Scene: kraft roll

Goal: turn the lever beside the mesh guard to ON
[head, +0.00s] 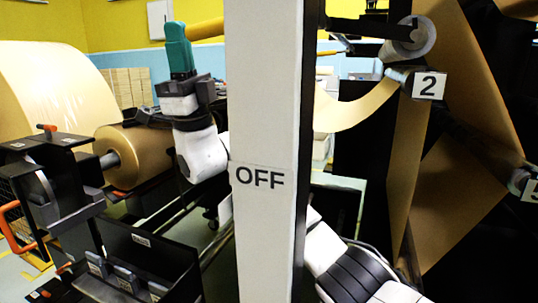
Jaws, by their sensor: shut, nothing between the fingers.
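A tall pale post (262,110) stands in the middle of the head view with an OFF label (260,178) on its face. A yellow bar (206,28), perhaps the lever, runs left from the post's upper left edge to my gripper. My gripper (178,32) points up left of the post, its teal fingers shut and empty. The fingers overlap the bar's left end; I cannot tell whether they touch. The post hides part of my arm and whatever lies behind it. No ON label shows. A dark mesh-like panel (14,188) at far left may be the guard.
A brown paper roll (142,157) on a shaft is at left, with a larger roll (55,95) behind. A black tray (140,262) with small boxes is at lower left.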

